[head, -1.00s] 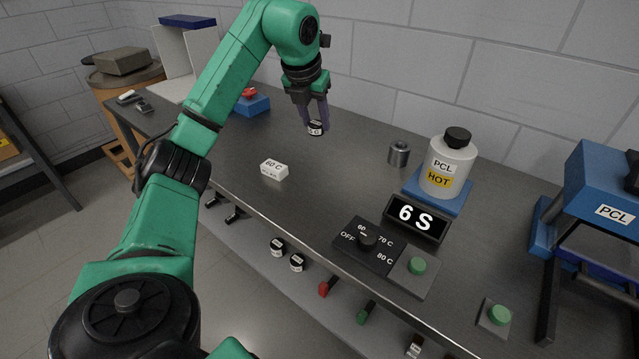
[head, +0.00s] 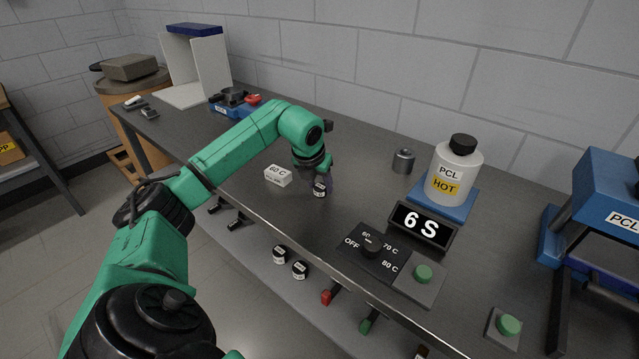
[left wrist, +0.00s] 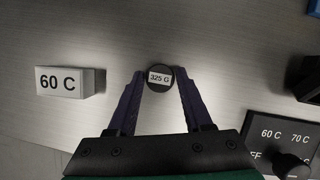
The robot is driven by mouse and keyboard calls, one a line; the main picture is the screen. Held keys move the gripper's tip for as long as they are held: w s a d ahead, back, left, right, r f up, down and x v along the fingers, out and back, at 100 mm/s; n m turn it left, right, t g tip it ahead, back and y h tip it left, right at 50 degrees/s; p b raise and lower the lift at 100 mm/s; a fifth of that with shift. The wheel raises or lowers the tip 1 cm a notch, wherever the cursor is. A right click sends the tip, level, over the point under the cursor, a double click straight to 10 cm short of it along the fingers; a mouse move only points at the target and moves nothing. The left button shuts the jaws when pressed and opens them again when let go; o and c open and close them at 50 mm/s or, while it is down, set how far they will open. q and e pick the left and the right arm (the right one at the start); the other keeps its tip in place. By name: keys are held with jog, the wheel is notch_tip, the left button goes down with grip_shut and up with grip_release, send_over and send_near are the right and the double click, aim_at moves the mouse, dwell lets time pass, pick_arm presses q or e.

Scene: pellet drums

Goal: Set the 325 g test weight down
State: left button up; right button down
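The 325 g test weight (head: 320,190) is a small dark cylinder with a white label. In the left wrist view its top reads "325 G" (left wrist: 160,78), and a fingertip lies against each side of it. My left gripper (left wrist: 160,82) is shut on the weight; in the head view this gripper (head: 321,182) points down near the front of the dark bench. The weight is at or just above the bench top; I cannot tell whether it touches. My right gripper is not in view.
A white "60 C" block (head: 278,176) stands just left of the weight. To the right are a metal cylinder (head: 403,162), a hot PCL bottle (head: 455,168), a "6 S" display (head: 421,226) and a dial panel (head: 372,250). Bare bench lies behind the gripper.

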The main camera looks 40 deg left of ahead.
pick_arm(q)
jog(key=shift+o, duration=0.8)
jog(key=shift+r, duration=0.25)
jog(key=v, duration=1.1)
jog(key=shift+s+r, duration=0.2)
jog(key=shift+r, duration=0.15)
jog(key=shift+d, duration=0.1)
